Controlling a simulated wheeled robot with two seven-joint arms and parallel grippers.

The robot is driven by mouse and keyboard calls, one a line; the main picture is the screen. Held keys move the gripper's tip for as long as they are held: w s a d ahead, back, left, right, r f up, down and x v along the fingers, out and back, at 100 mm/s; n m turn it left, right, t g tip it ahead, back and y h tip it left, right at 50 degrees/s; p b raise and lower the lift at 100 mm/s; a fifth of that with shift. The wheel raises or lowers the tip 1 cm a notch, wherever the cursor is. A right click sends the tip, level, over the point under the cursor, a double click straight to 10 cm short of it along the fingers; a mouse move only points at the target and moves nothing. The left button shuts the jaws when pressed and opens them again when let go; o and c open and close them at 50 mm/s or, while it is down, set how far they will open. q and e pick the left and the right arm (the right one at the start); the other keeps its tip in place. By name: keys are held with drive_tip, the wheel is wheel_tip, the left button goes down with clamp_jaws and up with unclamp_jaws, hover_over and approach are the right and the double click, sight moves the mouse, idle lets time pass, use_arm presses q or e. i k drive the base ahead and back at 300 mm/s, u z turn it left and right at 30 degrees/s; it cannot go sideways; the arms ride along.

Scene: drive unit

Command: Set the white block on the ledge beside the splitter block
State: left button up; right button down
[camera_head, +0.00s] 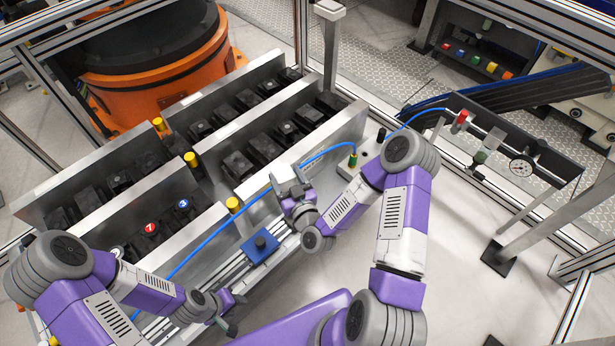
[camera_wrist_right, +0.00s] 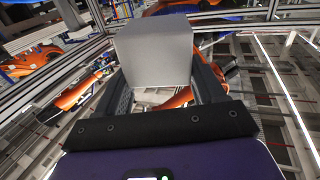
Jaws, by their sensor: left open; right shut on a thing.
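The white block (camera_wrist_right: 153,55) fills the space between the fingers of my right gripper in the right wrist view and looks pale grey. In the head view my right gripper (camera_head: 286,179) is shut on it, above the front metal wall and the blue hose; the block is hard to make out there. A blue block (camera_head: 260,246) with a dark knob sits on the metal rails below. A pale ledge (camera_head: 345,172) with a green-and-yellow fitting lies right of my right gripper. I cannot tell which part is the splitter block. My left gripper (camera_head: 236,313) is open and empty at lower centre.
Metal channels (camera_head: 265,130) hold rows of dark blocks, with yellow knobs on their walls. A blue hose (camera_head: 320,157) runs past my right gripper. An orange robot base (camera_head: 150,60) stands behind. A pressure gauge (camera_head: 521,167) hangs at right, inside the frame posts.

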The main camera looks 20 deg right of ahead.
sight(327, 193)
drive_tip(key=u, duration=2.15)
drive_tip(key=k, duration=1)
drive_tip(key=z, duration=1.6)
drive_tip(key=i, duration=0.5)
drive_tip(key=z, duration=0.05)
